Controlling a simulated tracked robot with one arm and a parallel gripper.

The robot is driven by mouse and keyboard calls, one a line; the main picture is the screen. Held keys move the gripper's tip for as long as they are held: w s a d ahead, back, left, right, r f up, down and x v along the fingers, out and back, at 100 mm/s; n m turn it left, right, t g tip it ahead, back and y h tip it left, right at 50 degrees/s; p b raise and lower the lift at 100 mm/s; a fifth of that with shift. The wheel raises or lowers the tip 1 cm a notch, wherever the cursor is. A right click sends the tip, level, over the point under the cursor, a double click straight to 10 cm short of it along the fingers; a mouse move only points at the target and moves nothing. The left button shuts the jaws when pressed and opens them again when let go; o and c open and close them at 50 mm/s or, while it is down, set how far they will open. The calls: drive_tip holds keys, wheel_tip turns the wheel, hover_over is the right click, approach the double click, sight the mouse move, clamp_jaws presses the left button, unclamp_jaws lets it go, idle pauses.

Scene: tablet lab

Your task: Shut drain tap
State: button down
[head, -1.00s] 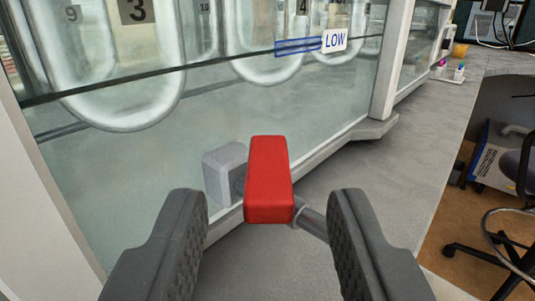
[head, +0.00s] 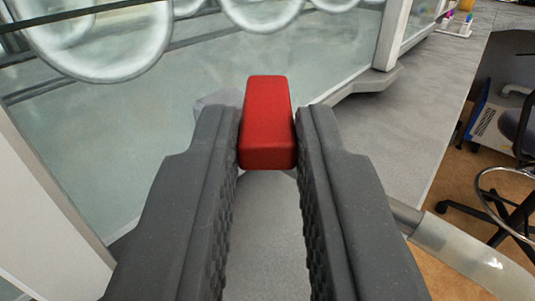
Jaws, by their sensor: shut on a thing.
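The drain tap's red handle (head: 266,125) is between the tips of my gripper (head: 267,145) in the head view. The dark grey fingers are closed against its left and right sides. The handle points away from me, towards the glass tank. The grey tap body behind it is mostly hidden by the left finger. A metal spout (head: 405,215) comes out to the right below the handle, with a clear tube (head: 465,255) on its end.
The glass tank (head: 150,130) with hanging round-bottomed vessels fills the left and back. A grey bench top (head: 400,125) runs to the back right. A white tray (head: 455,30) with coloured items stands far back. A dark chair (head: 515,170) is on the floor at right.

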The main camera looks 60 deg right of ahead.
drive_tip(key=shift+w+a+r+m+g+h+p, duration=0.15)
drive_tip(key=shift+w+r+m+g+h+p, duration=0.35)
drive_tip(key=shift+p, duration=1.4)
drive_tip(key=shift+s+f+p, duration=0.15)
drive_tip(key=shift+f+p, duration=0.2)
drive_tip(key=shift+p, duration=0.1)
drive_tip(key=shift+f, duration=0.1)
drive_tip(key=c, duration=1.4)
unclamp_jaws()
drive_tip(key=shift+g, duration=0.4)
drive_tip(key=shift+o, duration=0.2)
drive_tip(key=p+v, duration=0.2)
drive_tip(key=v, duration=1.2)
